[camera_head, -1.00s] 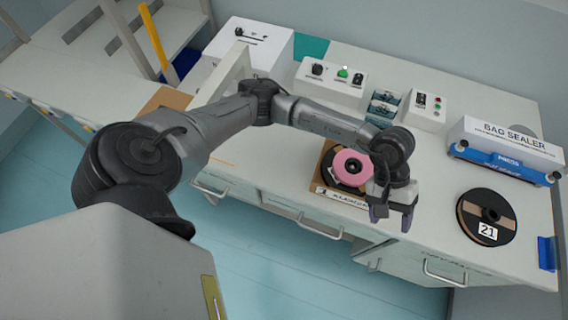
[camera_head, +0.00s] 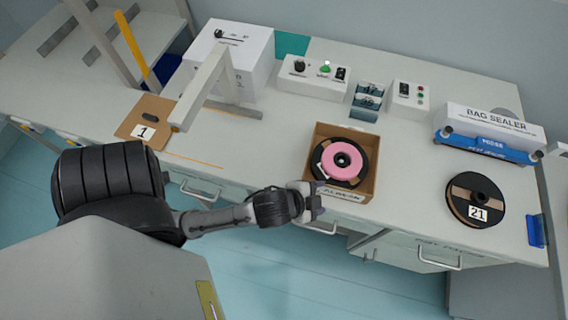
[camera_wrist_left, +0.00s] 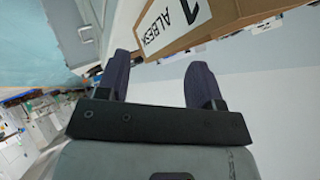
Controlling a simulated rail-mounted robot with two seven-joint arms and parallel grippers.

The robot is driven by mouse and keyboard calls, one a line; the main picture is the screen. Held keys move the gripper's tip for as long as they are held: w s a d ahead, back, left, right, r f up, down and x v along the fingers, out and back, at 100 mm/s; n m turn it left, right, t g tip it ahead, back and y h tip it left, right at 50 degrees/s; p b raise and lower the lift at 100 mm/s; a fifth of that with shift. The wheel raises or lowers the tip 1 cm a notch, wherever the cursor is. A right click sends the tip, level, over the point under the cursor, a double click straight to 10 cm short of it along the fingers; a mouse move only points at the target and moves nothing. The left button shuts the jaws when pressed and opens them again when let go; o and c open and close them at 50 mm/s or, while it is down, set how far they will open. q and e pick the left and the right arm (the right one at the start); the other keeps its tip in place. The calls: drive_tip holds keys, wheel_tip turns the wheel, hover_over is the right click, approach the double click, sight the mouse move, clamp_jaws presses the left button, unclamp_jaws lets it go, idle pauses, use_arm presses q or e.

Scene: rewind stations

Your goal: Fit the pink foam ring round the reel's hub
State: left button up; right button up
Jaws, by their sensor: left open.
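The pink foam ring (camera_head: 328,163) lies on the dark reel (camera_head: 318,152) in an open cardboard box on the bench. My left gripper (camera_head: 318,203) is just in front of the box's near left corner, apart from the ring. In the left wrist view its two dark fingers (camera_wrist_left: 160,78) are spread with nothing between them. My right gripper is not in view.
The cardboard box (camera_head: 368,188) also shows in the left wrist view (camera_wrist_left: 215,30), close beyond the fingertips. Reel 21 (camera_head: 462,208) lies at the right. The bag sealer (camera_head: 490,135) and control boxes stand along the back. A cardboard piece (camera_head: 140,112) marked 1 lies at left.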

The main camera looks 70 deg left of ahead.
use_arm(q)
drive_tip(key=s+f+n+g, duration=0.2)
drive_tip(key=s+g, duration=0.1)
drive_tip(key=s, duration=0.3)
drive_tip(key=s+f+n+g+h, duration=0.1)
drive_tip(key=s+f+n+g, duration=0.1)
drive_tip(key=s, duration=0.4)
drive_tip(key=shift+s+a+f+n+g, duration=0.2)
drive_tip(key=shift+f+n+g, duration=0.1)
drive_tip(key=shift+f+g, duration=0.5)
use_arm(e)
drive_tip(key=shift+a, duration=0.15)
use_arm(q)
drive_tip(key=shift+r, duration=0.1)
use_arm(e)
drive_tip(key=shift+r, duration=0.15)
